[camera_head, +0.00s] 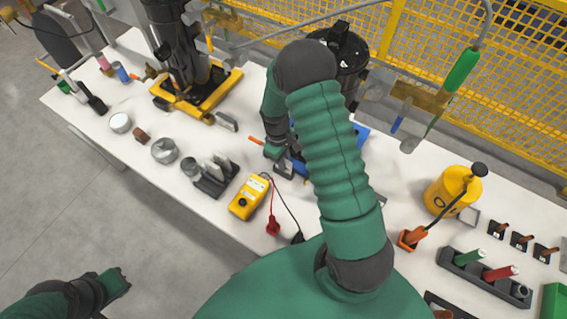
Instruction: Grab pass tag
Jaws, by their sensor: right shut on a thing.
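My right arm rises from the bottom centre and bends down to the bench. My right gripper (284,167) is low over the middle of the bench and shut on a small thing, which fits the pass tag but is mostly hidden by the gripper. An orange-tipped stick (256,141) lies just left of this gripper. A blue item shows right beside the fingers, partly covered by the arm. My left gripper (120,282) is at the lower left, above the floor and away from the bench; its jaw gap is not clear.
A yellow meter (249,198) with red and black leads lies in front of the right gripper. A dark block with metal parts (215,178) is to its left. A black machine on a yellow base (198,92) stands behind left. A yellow canister (452,190) stands right.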

